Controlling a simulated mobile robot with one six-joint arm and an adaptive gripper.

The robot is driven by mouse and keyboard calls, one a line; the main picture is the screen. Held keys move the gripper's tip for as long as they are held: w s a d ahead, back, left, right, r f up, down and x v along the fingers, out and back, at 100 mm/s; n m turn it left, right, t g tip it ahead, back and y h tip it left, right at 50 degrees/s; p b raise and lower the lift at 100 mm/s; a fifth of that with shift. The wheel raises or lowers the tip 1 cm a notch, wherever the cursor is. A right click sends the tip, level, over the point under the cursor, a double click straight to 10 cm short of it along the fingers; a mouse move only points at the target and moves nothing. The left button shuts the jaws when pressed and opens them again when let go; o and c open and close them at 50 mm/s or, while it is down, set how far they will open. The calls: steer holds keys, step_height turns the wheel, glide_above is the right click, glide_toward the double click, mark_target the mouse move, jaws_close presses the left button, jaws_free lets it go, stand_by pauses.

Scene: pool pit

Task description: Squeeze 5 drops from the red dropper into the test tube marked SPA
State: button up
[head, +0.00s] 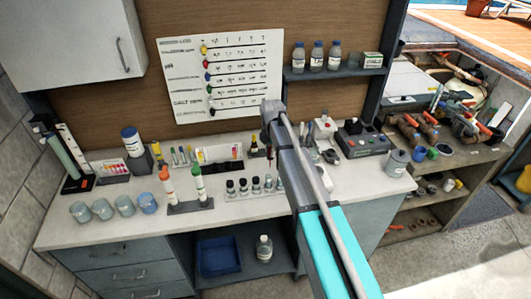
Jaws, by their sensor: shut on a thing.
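My arm reaches up across the middle of the head view and hides most of my gripper (266,138). Only a dark part shows at the arm's left side. My gripper is shut on a slim dark and red thing, which looks like the red dropper (268,153), just below that part. Its tip is too small to make out. In front of it, a low clear rack holds a row of dark-capped vials (243,187). Their marks are too small to read, so I cannot tell which one is SPA.
A dark bottle (253,149) stands left of the dropper. A stand with orange and green capped tubes (190,206) is left of the vials. Several cups (102,209) line the front left. A grey device (362,140) stands right of my arm. The front left counter (100,237) is clear.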

mark_target(269, 156)
steer(key=shift+s+a+f, duration=0.1)
steer(key=shift+a+f, duration=0.05)
steer(key=shift+a, duration=0.1)
steer(key=shift+f+b, duration=0.15)
steer(key=shift+b, duration=0.15)
steer(key=shift+f+b, duration=1.6)
steer(key=shift+f, duration=0.05)
steer(key=shift+o, duration=0.4)
jaws_close()
steer(key=shift+c, duration=0.4)
jaws_free()
